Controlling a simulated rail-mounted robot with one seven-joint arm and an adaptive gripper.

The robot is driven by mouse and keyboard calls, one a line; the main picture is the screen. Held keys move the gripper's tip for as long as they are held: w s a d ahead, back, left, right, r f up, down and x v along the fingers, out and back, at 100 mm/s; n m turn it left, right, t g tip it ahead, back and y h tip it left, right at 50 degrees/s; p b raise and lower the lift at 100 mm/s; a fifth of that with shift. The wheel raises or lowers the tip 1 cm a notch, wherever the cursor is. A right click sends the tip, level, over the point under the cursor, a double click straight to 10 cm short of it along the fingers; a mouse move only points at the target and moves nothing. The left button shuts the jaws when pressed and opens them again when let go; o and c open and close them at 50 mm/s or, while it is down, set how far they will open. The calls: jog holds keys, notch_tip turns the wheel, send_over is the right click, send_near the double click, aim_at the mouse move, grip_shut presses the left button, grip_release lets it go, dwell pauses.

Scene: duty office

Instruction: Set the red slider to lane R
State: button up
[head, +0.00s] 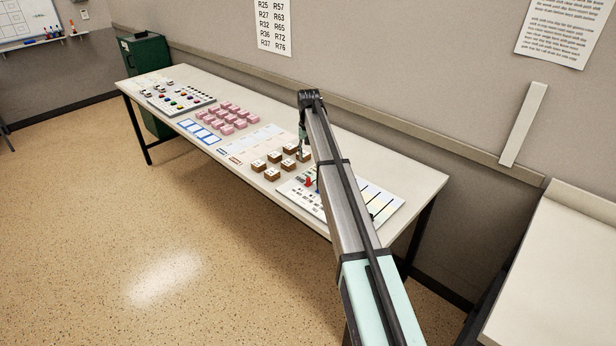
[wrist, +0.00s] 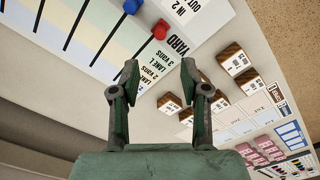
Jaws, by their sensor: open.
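The red slider (wrist: 160,29) is a small red knob on the white lane board (wrist: 205,15). In the wrist view it sits beside the printed word YARD, at the end of a black line. It also shows in the head view (head: 308,182), just left of my arm. A blue slider (wrist: 131,6) is beside it. My gripper (wrist: 160,75) is open and empty, its fingers apart from the red slider. The label LANE L is readable near the fingers; I cannot make out a lane R label. In the head view my arm covers part of the board.
Several brown wooden blocks (wrist: 231,58) stand close to the board, near my right finger. Pink blocks (head: 232,113), blue-framed cards (head: 200,131) and a panel of coloured knobs (head: 180,98) lie farther along the table (head: 405,170). A wall runs behind it.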

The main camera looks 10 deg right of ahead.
aim_at(309, 179)
notch_tip(309, 179, down, 12)
jog(key=p, duration=0.3)
jog(key=shift+r, duration=0.2)
grip_shut()
